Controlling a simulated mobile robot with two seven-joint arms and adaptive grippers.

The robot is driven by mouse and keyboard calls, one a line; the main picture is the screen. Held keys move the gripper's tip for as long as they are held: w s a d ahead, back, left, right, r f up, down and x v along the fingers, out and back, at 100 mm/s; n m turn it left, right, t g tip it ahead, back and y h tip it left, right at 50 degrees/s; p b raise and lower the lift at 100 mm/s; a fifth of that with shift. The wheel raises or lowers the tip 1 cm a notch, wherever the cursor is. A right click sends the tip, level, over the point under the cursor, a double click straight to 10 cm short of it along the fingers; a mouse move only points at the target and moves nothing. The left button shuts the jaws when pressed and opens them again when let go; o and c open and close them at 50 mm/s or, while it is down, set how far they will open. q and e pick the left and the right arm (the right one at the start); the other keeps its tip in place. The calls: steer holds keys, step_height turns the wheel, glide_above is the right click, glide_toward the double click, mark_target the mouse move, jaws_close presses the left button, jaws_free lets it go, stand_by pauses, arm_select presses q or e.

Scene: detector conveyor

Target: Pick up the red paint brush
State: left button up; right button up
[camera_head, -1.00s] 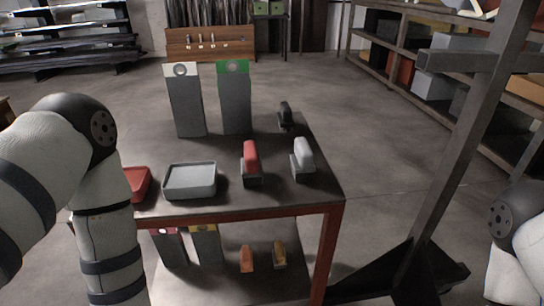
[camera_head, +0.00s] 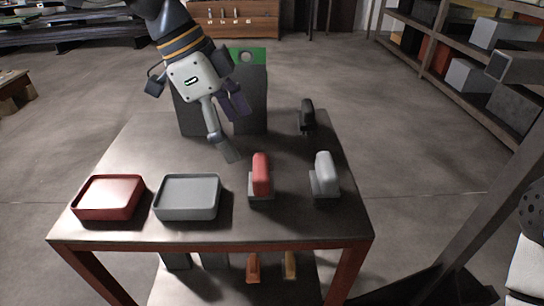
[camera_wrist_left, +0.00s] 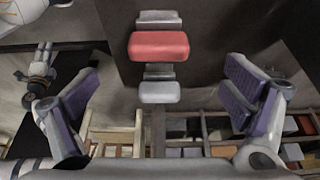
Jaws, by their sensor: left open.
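The red paint brush (camera_head: 261,174) stands on the table in the head view, its red handle up over a grey base. It also shows in the left wrist view (camera_wrist_left: 158,46), top centre, beyond and between the finger pads. My left gripper (camera_head: 233,128) is open and empty above the table, behind and left of the red brush and apart from it. Its purple-padded fingers are spread wide in the wrist view. My right gripper is out of view; only part of my right arm shows at the right edge.
A grey brush (camera_head: 325,172) stands right of the red one, and a black brush (camera_head: 307,116) stands behind. A red tray (camera_head: 108,198) and a grey tray (camera_head: 187,197) are at front left. A green-topped box (camera_head: 250,95) stands at the back. A dark metal post is at right.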

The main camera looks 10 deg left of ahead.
mark_target(256, 164)
arm_select(q)
steer(key=shift+w+d+f, duration=0.2)
steer(key=shift+w+f, duration=0.1)
steer(key=shift+f, duration=0.3)
steer(key=shift+w+d+f, duration=0.2)
steer(key=shift+w+f, duration=0.05)
steer(key=shift+f, duration=0.3)
steer(key=f, duration=0.1)
steer(key=d+f, duration=0.1)
steer(key=f, duration=0.1)
steer(key=shift+s+d+b, duration=0.2)
steer(key=shift+s+b, duration=0.1)
steer(key=x, duration=0.6)
steer(key=shift+d, duration=0.45)
steer(key=c, duration=1.3)
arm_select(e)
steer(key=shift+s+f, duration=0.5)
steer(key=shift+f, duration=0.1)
